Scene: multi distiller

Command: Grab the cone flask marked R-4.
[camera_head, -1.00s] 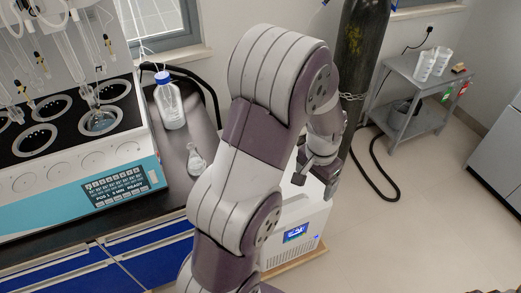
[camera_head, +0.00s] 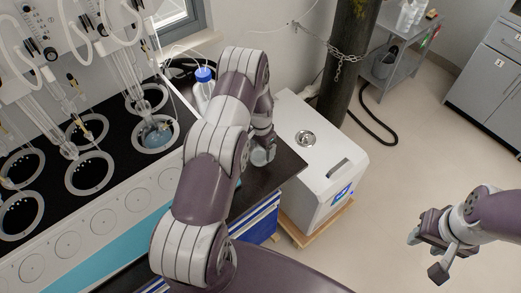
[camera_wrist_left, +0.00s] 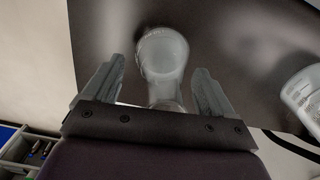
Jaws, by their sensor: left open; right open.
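In the left wrist view a clear glass cone flask (camera_wrist_left: 163,52) stands on the dark counter, its neck pointing toward my left gripper (camera_wrist_left: 159,68). The gripper is open, with one finger on each side of the flask; no firm contact shows. No R-4 marking is readable. My right gripper (camera_head: 434,254) is open and empty over the floor at the lower right.
A blue-capped bottle (camera_head: 203,90) stands on the counter beyond my left arm. The multi distiller (camera_head: 110,150) fills the left side. A white box unit (camera_head: 320,160) stands right of the counter. A gas cylinder (camera_head: 350,60) is behind it. Open floor lies at right.

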